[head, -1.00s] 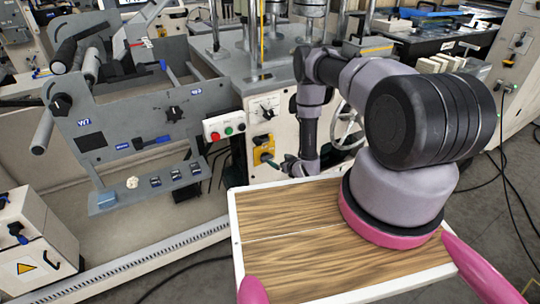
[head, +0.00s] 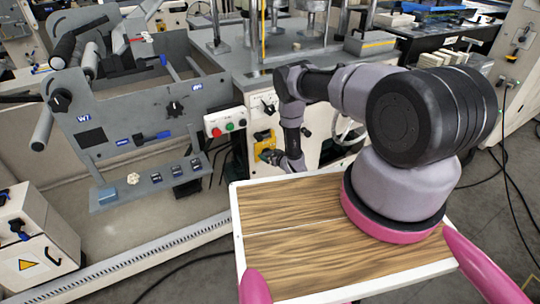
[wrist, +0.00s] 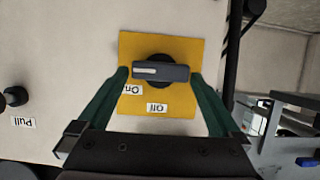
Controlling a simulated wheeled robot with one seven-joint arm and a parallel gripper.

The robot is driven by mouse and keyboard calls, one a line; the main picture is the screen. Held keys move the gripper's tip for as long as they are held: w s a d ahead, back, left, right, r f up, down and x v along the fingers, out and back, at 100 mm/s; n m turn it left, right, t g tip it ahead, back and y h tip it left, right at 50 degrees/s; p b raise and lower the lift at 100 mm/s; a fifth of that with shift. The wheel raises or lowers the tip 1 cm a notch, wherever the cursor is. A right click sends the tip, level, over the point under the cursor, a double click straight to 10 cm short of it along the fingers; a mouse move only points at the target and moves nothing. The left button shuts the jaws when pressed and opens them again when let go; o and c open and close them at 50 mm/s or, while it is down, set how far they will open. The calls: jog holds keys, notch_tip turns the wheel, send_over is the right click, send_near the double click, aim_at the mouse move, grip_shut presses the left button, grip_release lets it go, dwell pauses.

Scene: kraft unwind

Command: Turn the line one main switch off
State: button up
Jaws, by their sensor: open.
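The main switch is a dark grey bar handle (wrist: 172,73) on a round black base, set on a yellow plate (wrist: 187,42). The handle lies level in the wrist view, its white-marked end at the left, near the "On" label (wrist: 132,89). The "Off" label (wrist: 157,107) is below the handle; both labels read upside down. My gripper (wrist: 160,77) is open, with one green finger at each end of the handle. I cannot tell whether they touch it. In the head view, the yellow plate (head: 263,137) is partly hidden by my gripper (head: 268,157).
A button box (head: 225,122) with red and green buttons is left of the switch. A black selector knob (head: 268,107) is above it. A knob (wrist: 14,97) labelled "Pull" is at the left of the wrist view. A wood-topped surface (head: 290,215) is in front.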

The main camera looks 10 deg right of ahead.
jog(key=c, duration=1.1)
jog(key=shift+c, duration=0.2)
jog(key=n+h, duration=0.1)
jog(key=n+t+h, duration=0.1)
jog(key=n, duration=0.1)
jog(key=shift+s+a+f, duration=0.1)
jog(key=shift+s+a, duration=0.05)
jog(key=shift+a, duration=0.2)
jog(key=n, duration=0.1)
jog(key=n+t+h, duration=0.1)
jog(key=n, duration=0.1)
jog(key=shift+a+f+h, duration=0.15)
jog(key=shift+a+h, duration=0.05)
jog(key=shift+h, duration=0.1)
jog(key=n, duration=0.1)
jog(key=n+t+h, duration=0.1)
jog(key=n, duration=0.1)
jog(key=shift+s+a+f+n, duration=0.1)
jog(key=shift+a+f+n, duration=0.05)
jog(key=shift+f+n, duration=0.15)
jog(key=shift+f+n+t+h, duration=0.2)
jog(key=shift+n+t+h, duration=0.4)
jog(key=shift+n+t, duration=0.9)
jog(key=shift+n+g, duration=0.4)
jog(key=shift+n, duration=0.1)
